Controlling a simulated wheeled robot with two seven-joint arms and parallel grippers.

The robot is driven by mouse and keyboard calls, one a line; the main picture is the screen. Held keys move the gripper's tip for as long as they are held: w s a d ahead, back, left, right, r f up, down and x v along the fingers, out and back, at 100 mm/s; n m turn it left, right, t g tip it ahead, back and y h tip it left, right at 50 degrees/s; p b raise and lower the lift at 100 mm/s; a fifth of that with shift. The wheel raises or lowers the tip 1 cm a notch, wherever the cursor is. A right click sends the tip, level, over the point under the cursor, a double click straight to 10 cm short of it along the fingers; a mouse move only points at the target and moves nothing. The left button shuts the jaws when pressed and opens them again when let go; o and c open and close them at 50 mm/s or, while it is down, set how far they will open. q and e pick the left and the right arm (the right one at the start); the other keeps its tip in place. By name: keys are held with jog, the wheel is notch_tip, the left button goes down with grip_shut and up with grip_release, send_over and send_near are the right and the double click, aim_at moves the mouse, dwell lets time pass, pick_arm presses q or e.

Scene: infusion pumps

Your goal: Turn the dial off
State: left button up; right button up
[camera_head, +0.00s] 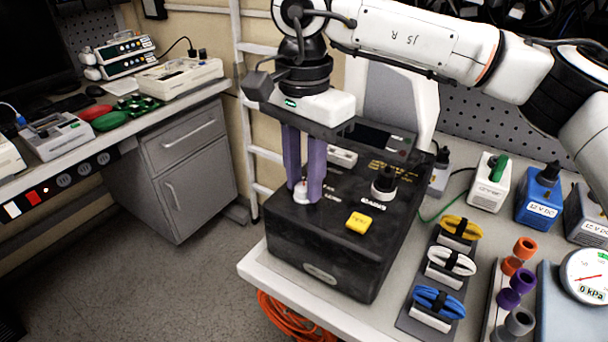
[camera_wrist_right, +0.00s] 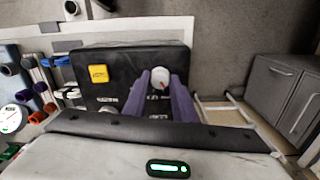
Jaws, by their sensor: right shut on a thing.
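The dial is a small white knob with a red mark. It sits on top of a black device (camera_head: 325,255) at its front left. In the head view the dial (camera_head: 300,193) shows between the purple fingers of my right gripper (camera_head: 308,192). My right gripper reaches down from above and is shut on the dial. In the right wrist view the dial (camera_wrist_right: 158,92) shows between the fingertips (camera_wrist_right: 158,85). The red mark's exact setting is too small to read. My left gripper is not in view.
Coiled cables (camera_head: 450,262), coloured fittings (camera_head: 516,284) and a pressure gauge (camera_head: 587,274) stand to the right. A grey cabinet (camera_head: 190,165) is at the left, beyond open floor.

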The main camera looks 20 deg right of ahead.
aim_at(304, 187)
jog(key=n, duration=0.6)
jog(key=shift+n, duration=0.3)
dwell(0.4)
jog(key=o, duration=1)
jog(key=shift+o, duration=0.2)
jog(key=shift+r, duration=0.15)
notch_tip(304, 187, up, 10)
